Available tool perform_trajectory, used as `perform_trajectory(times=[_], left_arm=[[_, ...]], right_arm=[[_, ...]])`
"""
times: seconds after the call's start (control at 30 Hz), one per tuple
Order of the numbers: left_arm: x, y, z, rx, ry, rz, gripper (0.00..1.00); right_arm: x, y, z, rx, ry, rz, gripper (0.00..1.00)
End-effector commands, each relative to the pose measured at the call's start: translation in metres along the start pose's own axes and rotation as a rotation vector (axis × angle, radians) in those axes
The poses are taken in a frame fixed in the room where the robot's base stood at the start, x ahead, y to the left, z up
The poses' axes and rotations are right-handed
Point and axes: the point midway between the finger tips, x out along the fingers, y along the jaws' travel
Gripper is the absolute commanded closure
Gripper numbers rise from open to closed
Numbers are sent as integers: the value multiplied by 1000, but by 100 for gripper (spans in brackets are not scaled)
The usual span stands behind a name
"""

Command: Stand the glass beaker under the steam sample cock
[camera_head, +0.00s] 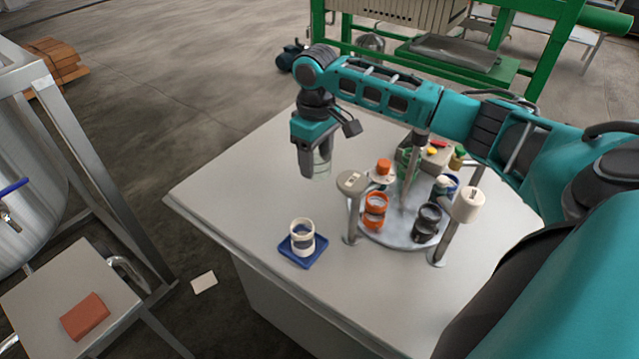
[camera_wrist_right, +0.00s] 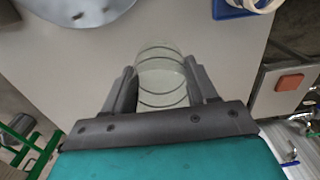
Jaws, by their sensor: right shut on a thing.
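The clear glass beaker (camera_head: 322,166) is between the fingers of my right gripper (camera_head: 317,172), over the far left part of the white table. In the right wrist view the beaker (camera_wrist_right: 162,75) shows between both fingers of the gripper (camera_wrist_right: 168,88), which is shut on it. I cannot tell whether its base touches the table. A small valve with a blue lever (camera_head: 14,187) sits on the steel tank at the left edge; it may be the steam sample cock, but no label is readable. My left gripper is out of view.
A grey stand (camera_head: 115,283) with a red block (camera_head: 84,317) is below the valve. A floor gap separates it from the table (camera_head: 225,190). A blue tray (camera_head: 305,262) holds a white jar (camera_head: 302,237). A round carousel (camera_head: 395,235) with several containers stands right of it.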

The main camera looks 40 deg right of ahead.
Motion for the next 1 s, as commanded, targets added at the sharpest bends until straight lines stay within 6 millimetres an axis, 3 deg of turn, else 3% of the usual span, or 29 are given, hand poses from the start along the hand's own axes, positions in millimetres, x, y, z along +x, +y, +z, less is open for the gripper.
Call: perform_trajectory(times=[0.03,0.27,0.53,0.97,1.0], left_arm=[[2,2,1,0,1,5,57],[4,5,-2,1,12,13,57],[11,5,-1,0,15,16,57],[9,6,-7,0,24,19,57],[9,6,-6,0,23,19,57]], right_arm=[[10,0,0,1,-2,-1,73],[30,0,0,1,0,-1,73],[74,0,0,0,-1,0,73],[80,0,0,1,0,0,73],[81,0,0,1,0,0,42]])
